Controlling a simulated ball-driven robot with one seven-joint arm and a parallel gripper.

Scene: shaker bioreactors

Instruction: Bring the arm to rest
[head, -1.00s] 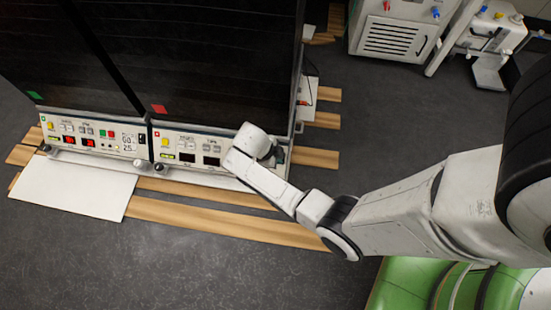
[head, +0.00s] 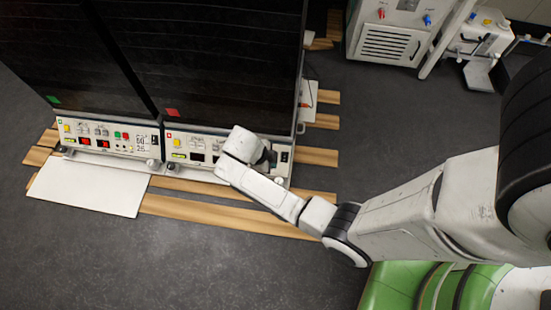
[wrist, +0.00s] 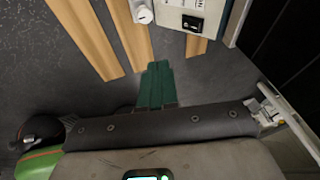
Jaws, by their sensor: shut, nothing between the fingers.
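My white arm (head: 390,222) reaches from the right across to the front of the right shaker bioreactor (head: 225,60). Its wrist end stands in front of that bioreactor's control panel (head: 187,148) and hides part of it. In the wrist view my gripper (wrist: 158,68) shows as two dark green fingers pressed together, with nothing between them. The fingers point toward the wooden slats and the lower panel edge, where a black switch (wrist: 192,22) and a white knob (wrist: 143,14) show. I cannot tell how near the fingertips are to the panel.
The left bioreactor (head: 60,50) stands beside the right one, both dark-fronted. A white board (head: 90,186) lies on wooden slats (head: 230,218) before them. A white machine with red and blue fittings (head: 390,35) stands at the back right. The grey floor in front is clear.

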